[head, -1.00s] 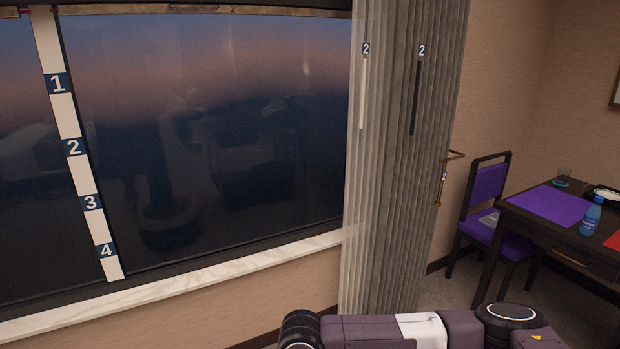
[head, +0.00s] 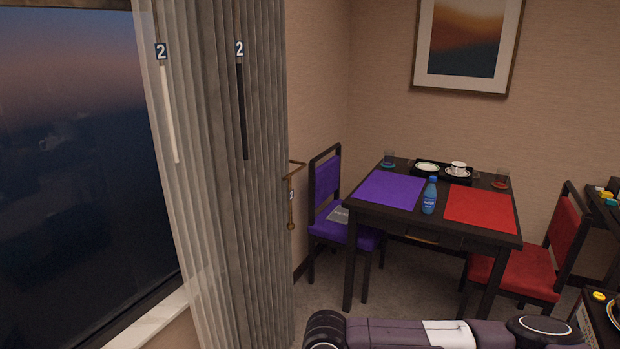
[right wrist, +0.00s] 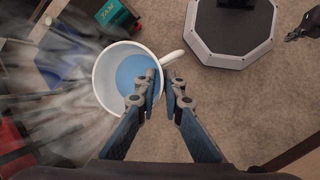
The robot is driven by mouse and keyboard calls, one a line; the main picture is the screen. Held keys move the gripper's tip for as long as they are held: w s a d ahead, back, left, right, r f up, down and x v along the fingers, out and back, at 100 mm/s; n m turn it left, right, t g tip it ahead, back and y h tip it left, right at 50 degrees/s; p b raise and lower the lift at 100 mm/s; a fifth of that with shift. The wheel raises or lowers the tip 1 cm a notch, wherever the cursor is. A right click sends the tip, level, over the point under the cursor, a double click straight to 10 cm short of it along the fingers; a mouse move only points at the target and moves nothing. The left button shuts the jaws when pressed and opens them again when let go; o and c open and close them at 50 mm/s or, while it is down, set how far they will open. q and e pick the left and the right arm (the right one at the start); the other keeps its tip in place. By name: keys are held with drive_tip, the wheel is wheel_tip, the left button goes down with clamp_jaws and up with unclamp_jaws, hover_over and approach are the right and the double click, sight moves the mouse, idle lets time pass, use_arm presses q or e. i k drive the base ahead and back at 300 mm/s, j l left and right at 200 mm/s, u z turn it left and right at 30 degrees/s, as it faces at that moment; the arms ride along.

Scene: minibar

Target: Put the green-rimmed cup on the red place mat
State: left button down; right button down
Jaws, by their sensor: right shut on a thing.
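The red place mat (head: 480,208) lies on the right half of the dark table in the head view, with its top bare. In the right wrist view my right gripper (right wrist: 168,100) is shut on the wall of a white cup (right wrist: 103,75) with a blue inside. One finger is inside the cup and the other outside, near its handle. No green rim can be made out on it. A dark gripper (right wrist: 303,25), likely my left one, shows small at the top right of that view. Its opening is unclear.
A purple mat (head: 390,188), a blue bottle (head: 429,196), a tray with a plate (head: 427,167) and a white cup on a saucer (head: 458,168), and two glasses share the table. A purple chair (head: 327,183) and a red chair (head: 512,272) flank it. A pleated curtain (head: 215,150) stands left.

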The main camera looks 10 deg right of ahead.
sight(479, 214)
drive_tip(key=i+l+z, duration=0.15)
drive_tip(key=i+z, duration=0.25)
drive_tip(key=i+l+z, duration=0.1)
drive_tip(key=i+z, duration=0.95)
drive_tip(key=i, duration=0.9)
drive_tip(key=i+l+u, duration=0.3)
drive_tip(key=i+l, duration=0.2)
drive_tip(key=i, duration=0.15)
drive_tip(key=i+l+u, duration=0.3)
drive_tip(key=i+l, duration=0.35)
